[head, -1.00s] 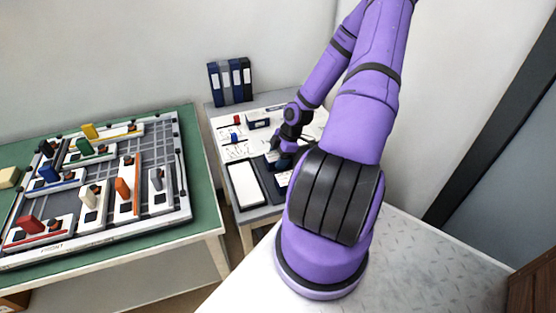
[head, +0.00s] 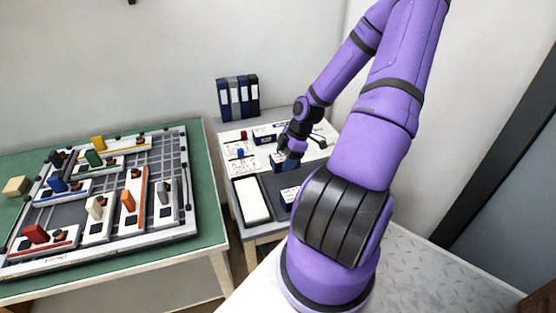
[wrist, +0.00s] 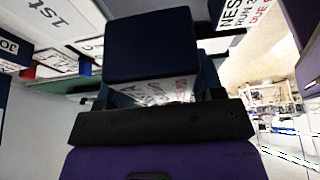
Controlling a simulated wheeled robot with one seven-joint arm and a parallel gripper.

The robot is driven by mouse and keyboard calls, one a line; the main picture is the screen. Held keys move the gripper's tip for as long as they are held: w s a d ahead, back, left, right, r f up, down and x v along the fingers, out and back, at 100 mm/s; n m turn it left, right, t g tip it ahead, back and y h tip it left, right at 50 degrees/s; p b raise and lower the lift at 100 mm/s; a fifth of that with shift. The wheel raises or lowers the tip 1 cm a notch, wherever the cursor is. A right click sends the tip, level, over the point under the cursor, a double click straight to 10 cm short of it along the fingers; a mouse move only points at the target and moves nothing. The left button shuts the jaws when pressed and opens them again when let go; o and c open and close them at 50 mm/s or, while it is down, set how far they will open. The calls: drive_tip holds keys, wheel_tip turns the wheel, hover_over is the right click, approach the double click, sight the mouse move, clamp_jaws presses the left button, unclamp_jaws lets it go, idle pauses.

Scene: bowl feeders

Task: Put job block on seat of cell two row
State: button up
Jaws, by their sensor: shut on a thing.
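My gripper (head: 290,153) is over the small white-topped table and is shut on a dark blue block (head: 281,164) with a white label. In the wrist view the block's dark top (wrist: 150,50) fills the middle, and its printed label (wrist: 165,90) is mostly unreadable. Another dark blue labelled block (head: 265,136) stands farther back, and one more (head: 289,194) stands nearer, partly hidden by my arm. A label starting "JO" (wrist: 8,46) shows at the left edge of the wrist view. I cannot tell which seat is that of the cell two row.
A small red block (head: 243,135) and a small blue block (head: 240,153) stand on the white sheet. A white pad (head: 252,200) lies in front. Binders (head: 238,98) stand at the back. A green table (head: 208,200) at left carries a board with several coloured blocks.

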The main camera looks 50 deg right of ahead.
drive_tip(key=shift+s+a+f, duration=0.2)
drive_tip(key=shift+s+f, duration=0.15)
drive_tip(key=shift+f, duration=0.1)
drive_tip(key=shift+s+a+f, duration=0.15)
drive_tip(key=shift+s+f, duration=0.15)
drive_tip(key=shift+f, duration=0.4)
drive_tip(key=w+d, duration=0.2)
drive_tip(key=w, duration=0.2)
drive_tip(key=w+d+f, duration=0.1)
drive_tip(key=w+d, duration=0.2)
drive_tip(key=w, duration=0.2)
drive_tip(key=w+d, duration=0.3)
drive_tip(key=w, duration=0.1)
drive_tip(key=shift+w+d+f, duration=0.2)
drive_tip(key=shift+f, duration=0.1)
drive_tip(key=shift+s+f, duration=0.1)
drive_tip(key=shift+f, duration=1.65)
drive_tip(key=shift+f, duration=0.2)
drive_tip(key=o, duration=1)
drive_tip(key=shift+r, duration=0.1)
